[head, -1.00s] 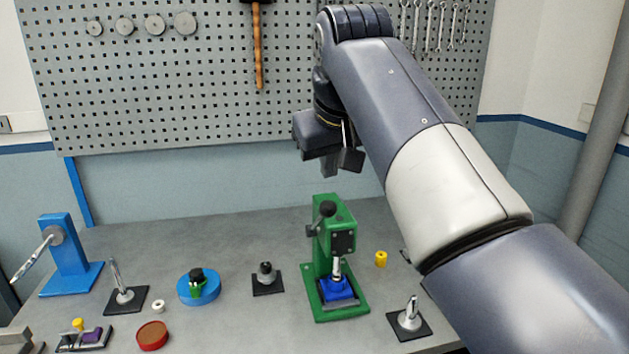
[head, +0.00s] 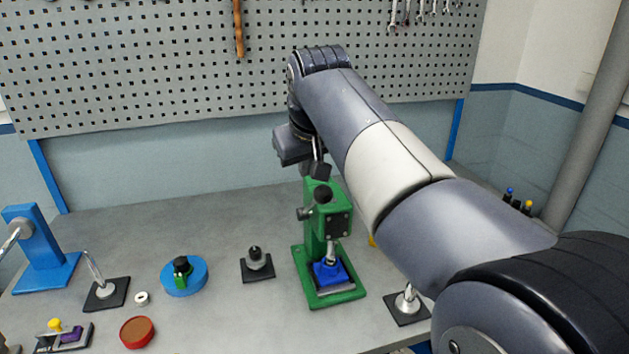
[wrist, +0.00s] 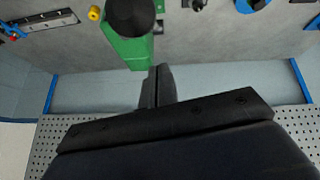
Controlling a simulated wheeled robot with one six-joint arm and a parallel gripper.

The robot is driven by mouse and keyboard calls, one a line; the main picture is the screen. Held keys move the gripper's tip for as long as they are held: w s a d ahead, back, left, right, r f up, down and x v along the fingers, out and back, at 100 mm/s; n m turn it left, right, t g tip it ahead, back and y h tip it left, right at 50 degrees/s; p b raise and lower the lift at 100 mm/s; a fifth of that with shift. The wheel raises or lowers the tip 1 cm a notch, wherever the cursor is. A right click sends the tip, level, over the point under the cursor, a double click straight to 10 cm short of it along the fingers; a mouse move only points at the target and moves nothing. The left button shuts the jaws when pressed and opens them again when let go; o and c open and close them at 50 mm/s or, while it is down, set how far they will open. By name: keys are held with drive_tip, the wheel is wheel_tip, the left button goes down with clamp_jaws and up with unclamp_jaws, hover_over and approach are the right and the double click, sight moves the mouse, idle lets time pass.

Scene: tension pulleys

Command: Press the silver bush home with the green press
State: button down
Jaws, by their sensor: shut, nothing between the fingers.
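The green press (head: 329,238) stands upright on the bench, with a dark round knob (head: 322,194) at its top and a silver ram. A blue block (head: 329,271) sits on its base under the ram. I cannot make out the silver bush there; it is hidden or too small. My gripper (head: 316,172) is above and just behind the press top, shut and empty. In the wrist view my gripper's fingers (wrist: 157,85) are together, beside the green press body (wrist: 128,50) and its dark knob (wrist: 132,15).
Left of the press are a dark-pad stand (head: 257,264), a blue round fixture (head: 184,275), a red-brown disc (head: 137,332) and a blue stand (head: 41,250). A silver post (head: 407,302) on a dark pad is at right. The pegboard (head: 150,70) is behind.

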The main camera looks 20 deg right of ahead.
sight(312, 206)
drive_tip(key=shift+s+d+f, duration=0.2)
drive_tip(key=shift+s+f, duration=0.35)
drive_tip(key=shift+s, duration=0.2)
drive_tip(key=shift+s+d+f, duration=0.2)
drive_tip(key=shift+s+f, duration=0.3)
drive_tip(key=shift+s, duration=0.2)
drive_tip(key=shift+f, duration=0.1)
